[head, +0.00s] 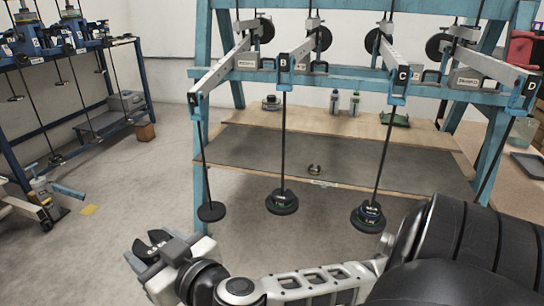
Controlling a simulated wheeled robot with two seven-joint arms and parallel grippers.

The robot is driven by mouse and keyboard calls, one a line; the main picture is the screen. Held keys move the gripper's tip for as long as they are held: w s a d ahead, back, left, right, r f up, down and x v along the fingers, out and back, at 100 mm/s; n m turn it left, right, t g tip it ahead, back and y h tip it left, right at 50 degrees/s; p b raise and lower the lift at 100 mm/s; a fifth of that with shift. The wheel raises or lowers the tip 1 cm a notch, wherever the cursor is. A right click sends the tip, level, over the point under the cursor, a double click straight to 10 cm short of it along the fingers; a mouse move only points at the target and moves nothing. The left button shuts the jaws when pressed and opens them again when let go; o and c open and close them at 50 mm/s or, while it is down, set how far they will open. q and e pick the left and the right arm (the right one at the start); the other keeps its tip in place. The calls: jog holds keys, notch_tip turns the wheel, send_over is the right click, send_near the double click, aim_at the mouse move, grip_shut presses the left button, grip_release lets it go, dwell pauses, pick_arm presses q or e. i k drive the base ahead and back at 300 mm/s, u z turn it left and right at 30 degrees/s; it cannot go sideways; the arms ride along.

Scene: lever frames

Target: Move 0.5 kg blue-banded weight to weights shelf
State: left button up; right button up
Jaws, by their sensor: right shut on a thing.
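My right gripper (153,246) is at the lower left of the head view, on the arm that comes in from the right. It is shut on a dark slotted weight (157,237) and holds it in the air over the floor. White marking shows on the weight, but I cannot make out a blue band. A low wooden shelf (230,120) with a dark mat (250,146) stands inside the blue frame; a small label is on its front edge. I cannot read whether it is the weights shelf. A small dark slotted piece (315,169) lies near that edge. My left gripper is not in view.
The blue frame (224,60) carries levers marked B, C and D, and another at left. Rods hang down in front: an empty-looking plate (210,211), then weight stacks (282,203) and (368,218).

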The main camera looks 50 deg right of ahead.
aim_at(257, 162)
jog(key=u, duration=0.35)
jog(key=i, duration=0.6)
jog(key=z, duration=0.75)
jog(key=i, duration=1.15)
jog(key=z, duration=1.2)
